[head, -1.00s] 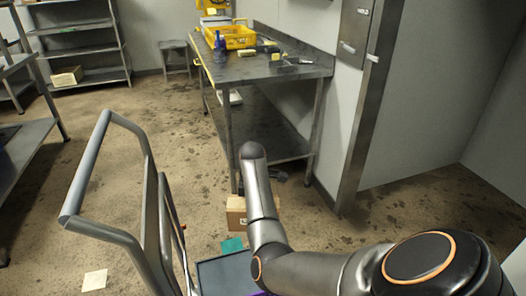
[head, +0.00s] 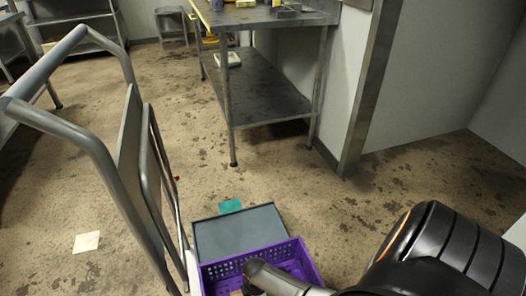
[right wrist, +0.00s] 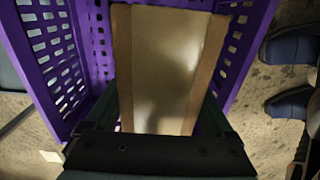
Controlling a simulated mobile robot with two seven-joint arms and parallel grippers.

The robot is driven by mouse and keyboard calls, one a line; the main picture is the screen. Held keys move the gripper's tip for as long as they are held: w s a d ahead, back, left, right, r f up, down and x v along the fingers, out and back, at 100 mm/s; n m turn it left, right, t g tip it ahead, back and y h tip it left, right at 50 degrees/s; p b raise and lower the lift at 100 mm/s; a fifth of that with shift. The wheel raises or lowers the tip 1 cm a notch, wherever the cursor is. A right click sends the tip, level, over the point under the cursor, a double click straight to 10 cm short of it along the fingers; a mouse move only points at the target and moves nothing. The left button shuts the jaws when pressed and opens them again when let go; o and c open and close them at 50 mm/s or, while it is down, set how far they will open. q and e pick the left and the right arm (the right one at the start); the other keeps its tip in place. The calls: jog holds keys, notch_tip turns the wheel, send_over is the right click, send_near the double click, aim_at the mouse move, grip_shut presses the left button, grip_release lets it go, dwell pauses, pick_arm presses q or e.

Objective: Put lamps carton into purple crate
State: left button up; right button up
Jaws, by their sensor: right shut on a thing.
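The purple crate (head: 305,262) stands at the bottom centre of the head view, on the near part of a grey cart platform. It also fills the sides of the right wrist view (right wrist: 52,62). The brown carton (right wrist: 165,55) shows in the right wrist view between the crate's walls, with a pale, shiny face. My right gripper (right wrist: 160,112) is shut on it, a finger at each side. In the head view my right arm reaches over the crate and hides most of the carton. I cannot tell whether the carton touches the crate's floor. My left gripper is not in view.
The cart's grey platform (head: 240,236) has bare room beyond the crate, and its tall handle (head: 62,75) rises at left. A metal table (head: 270,95) stands beyond. Dark shoes (right wrist: 290,103) show right of the crate in the wrist view.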

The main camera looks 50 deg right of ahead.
jog(key=shift+s+a+f+b, duration=0.2)
jog(key=shift+s+f, duration=0.25)
jog(key=shift+f, duration=0.15)
jog(key=shift+s+a+f+b, duration=0.1)
jog(key=shift+s+f+b, duration=0.1)
jog(key=shift+s+f, duration=0.3)
notch_tip(320, 180, down, 6)
jog(key=b, duration=0.4)
jog(key=shift+r, duration=0.2)
notch_tip(320, 180, down, 4)
jog(key=b, duration=0.3)
jog(key=shift+f, duration=0.1)
jog(key=shift+f, duration=0.15)
jog(key=o, duration=1.6)
